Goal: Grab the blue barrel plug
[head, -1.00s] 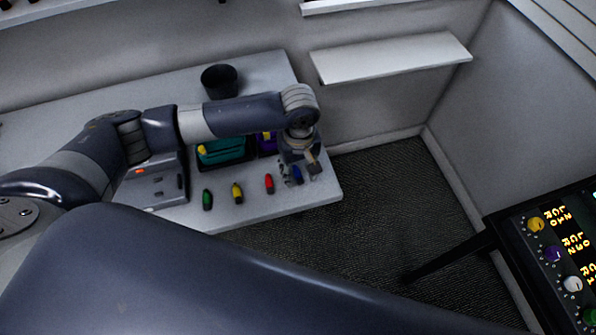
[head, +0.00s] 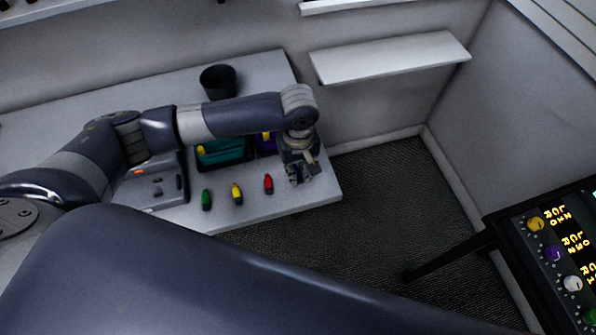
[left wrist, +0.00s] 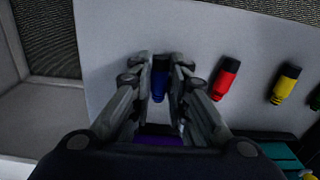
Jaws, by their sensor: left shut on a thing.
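The blue barrel plug (left wrist: 159,84) is between the fingers of my left gripper (left wrist: 160,68) in the left wrist view. My left gripper is shut on it, near the right end of the table. In the head view the left gripper (head: 298,176) points down at the table, and its fingers cover most of the plug. I cannot tell whether the plug still touches the table. My right gripper does not show in either view.
Behind are a teal bin (head: 222,151) and a purple bin (head: 266,146), partly hidden by my arm. A black cup (head: 218,82) stands at the back. The table (head: 318,192) ends just right of the gripper.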

